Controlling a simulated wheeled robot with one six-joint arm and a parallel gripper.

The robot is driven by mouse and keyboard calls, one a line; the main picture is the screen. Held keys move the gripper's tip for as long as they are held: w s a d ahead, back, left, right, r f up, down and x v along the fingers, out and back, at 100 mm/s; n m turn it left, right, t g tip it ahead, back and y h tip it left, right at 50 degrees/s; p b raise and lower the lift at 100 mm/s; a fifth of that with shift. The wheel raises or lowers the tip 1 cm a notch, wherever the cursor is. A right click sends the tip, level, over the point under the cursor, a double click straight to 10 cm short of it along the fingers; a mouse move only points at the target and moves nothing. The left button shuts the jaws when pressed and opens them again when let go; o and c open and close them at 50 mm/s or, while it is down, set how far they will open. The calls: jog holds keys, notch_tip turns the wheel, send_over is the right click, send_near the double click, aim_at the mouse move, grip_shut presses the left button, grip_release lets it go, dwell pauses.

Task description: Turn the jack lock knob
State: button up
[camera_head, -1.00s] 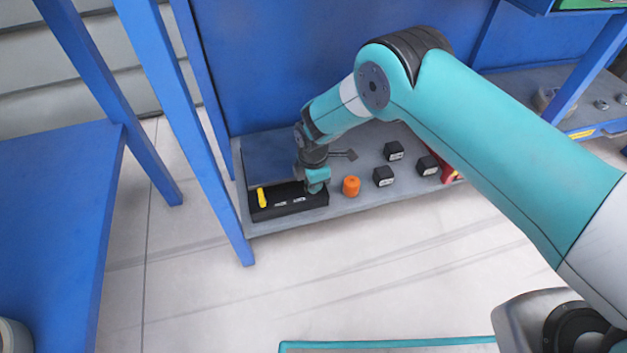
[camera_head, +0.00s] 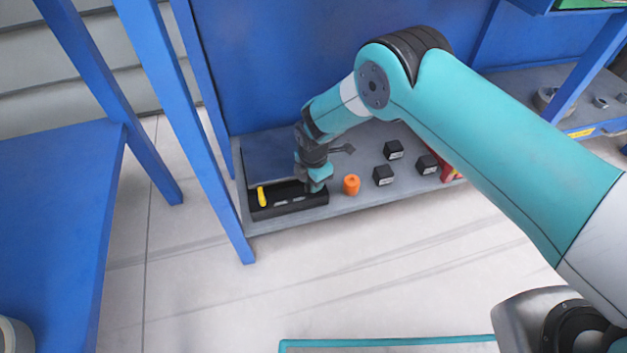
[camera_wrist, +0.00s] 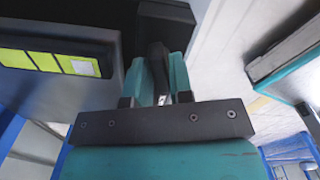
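In the wrist view a dark bar-shaped knob (camera_wrist: 157,58), which I take for the jack lock knob, stands out from a black block (camera_wrist: 168,13). The teal fingers of my gripper (camera_wrist: 160,78) lie on both sides of the knob and look shut on it. In the head view my gripper (camera_head: 318,184) points down at the right end of a black tray-like unit (camera_head: 290,208) on the low grey shelf. The knob is hidden behind the gripper there. A yellow handle-like piece (camera_head: 262,196) stands at the unit's left end.
An orange cylinder (camera_head: 351,184) stands close right of the gripper. Several small black blocks, one nearest (camera_head: 383,176), and a red object (camera_head: 448,171) are farther right on the grey shelf (camera_head: 300,222). A blue post (camera_head: 215,170) stands left. A yellow-green label (camera_wrist: 45,61) shows in the wrist view.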

jog(key=shift+o, duration=1.4)
notch_tip(320, 180, up, 17)
jog(key=p, duration=0.6)
jog(key=shift+r, duration=0.2)
